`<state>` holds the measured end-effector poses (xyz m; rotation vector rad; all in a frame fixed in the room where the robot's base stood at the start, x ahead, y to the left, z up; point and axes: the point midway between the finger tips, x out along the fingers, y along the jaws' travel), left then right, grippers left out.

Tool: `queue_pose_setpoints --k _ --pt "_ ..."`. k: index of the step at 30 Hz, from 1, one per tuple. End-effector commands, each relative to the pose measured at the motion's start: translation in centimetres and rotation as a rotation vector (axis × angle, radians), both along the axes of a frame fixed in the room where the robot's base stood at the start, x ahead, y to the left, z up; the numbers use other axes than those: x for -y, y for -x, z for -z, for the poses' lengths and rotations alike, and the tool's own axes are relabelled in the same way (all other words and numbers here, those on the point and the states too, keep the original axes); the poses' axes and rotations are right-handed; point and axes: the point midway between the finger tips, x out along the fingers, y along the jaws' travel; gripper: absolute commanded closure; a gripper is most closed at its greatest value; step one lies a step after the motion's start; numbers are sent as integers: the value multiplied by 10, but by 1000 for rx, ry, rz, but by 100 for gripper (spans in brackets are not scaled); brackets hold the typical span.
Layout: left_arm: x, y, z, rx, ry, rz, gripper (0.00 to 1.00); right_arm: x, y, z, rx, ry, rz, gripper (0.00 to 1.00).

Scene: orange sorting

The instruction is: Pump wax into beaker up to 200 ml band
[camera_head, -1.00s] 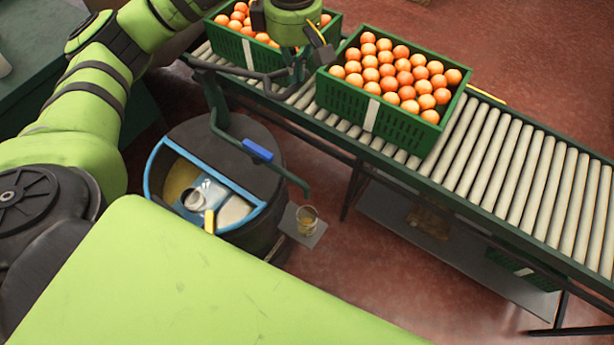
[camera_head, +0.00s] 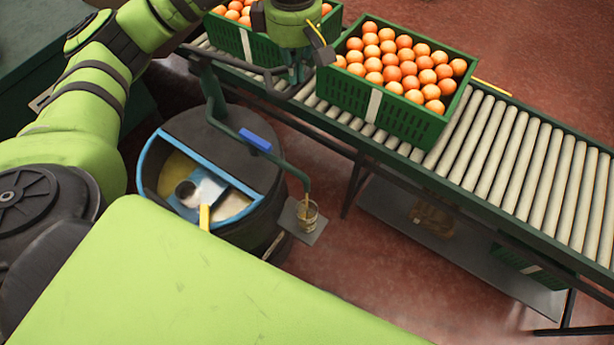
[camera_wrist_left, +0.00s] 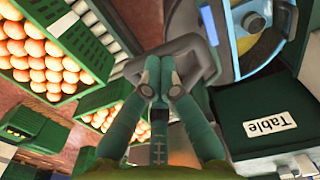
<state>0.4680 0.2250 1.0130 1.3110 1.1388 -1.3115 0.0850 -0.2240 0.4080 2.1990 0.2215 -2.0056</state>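The beaker (camera_head: 307,212), clear with amber wax in it, stands on a small grey plate under the spout of a dark green bent pipe (camera_head: 290,168) with a blue sleeve. Its level against the 200 ml band is too small to read. The pipe rises beside a dark round drum (camera_head: 210,125). A dark pump lever (camera_head: 235,66) runs from the pipe's post toward my left gripper (camera_head: 297,75). In the left wrist view, my left gripper's fingers (camera_wrist_left: 158,78) close together on the dark grey lever end (camera_wrist_left: 195,55). My right gripper is out of view.
A green crate of oranges (camera_head: 390,115) sits on the roller conveyor (camera_head: 510,150), with another crate (camera_head: 232,38) behind my left gripper. The drum's blue-rimmed opening (camera_head: 142,170) shows yellowish liquid and a pale metal container.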

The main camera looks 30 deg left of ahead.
Motion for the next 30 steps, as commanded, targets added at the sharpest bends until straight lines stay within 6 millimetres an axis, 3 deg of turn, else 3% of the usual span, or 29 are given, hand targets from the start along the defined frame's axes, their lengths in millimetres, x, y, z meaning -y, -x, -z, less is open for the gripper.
queue_pose_setpoints --k 1,23,30 --pt "-1 0 15 -1 -2 -1 100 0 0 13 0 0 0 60" --pt "-1 0 117 -2 -2 -1 100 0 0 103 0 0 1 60" --pt "-1 0 78 0 -2 0 100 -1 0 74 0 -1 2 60"
